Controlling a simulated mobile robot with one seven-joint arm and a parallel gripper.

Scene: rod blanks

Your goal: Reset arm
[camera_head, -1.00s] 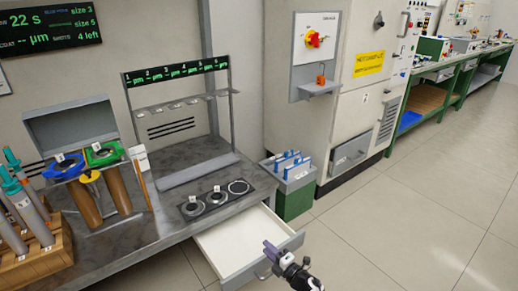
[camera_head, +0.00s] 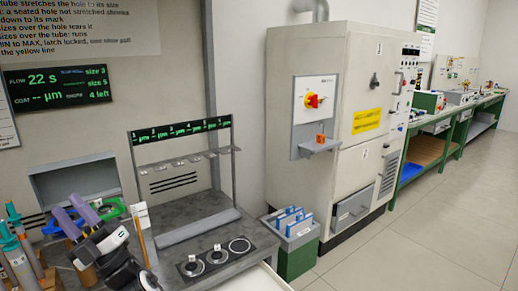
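My gripper (camera_head: 66,205) is at the lower left, in front of the back of the bench. Its two purple fingers point up and to the left with a gap between them, and I see nothing held. The fingers overlap the blue-topped tool (camera_head: 53,229) in the picture and partly hide it. I cannot tell whether they touch it. The green-topped tool (camera_head: 114,207) is just right of the fingers, partly covered. My wrist hides part of the bench below.
Teal-topped rods (camera_head: 14,243) stand at the far left. The bench (camera_head: 190,212) carries a rack (camera_head: 183,160) and a plate with round seats (camera_head: 216,257). An open drawer (camera_head: 262,281) shows at the bottom edge. A green bin (camera_head: 296,260) and a large cabinet (camera_head: 345,130) stand right; the floor there is clear.

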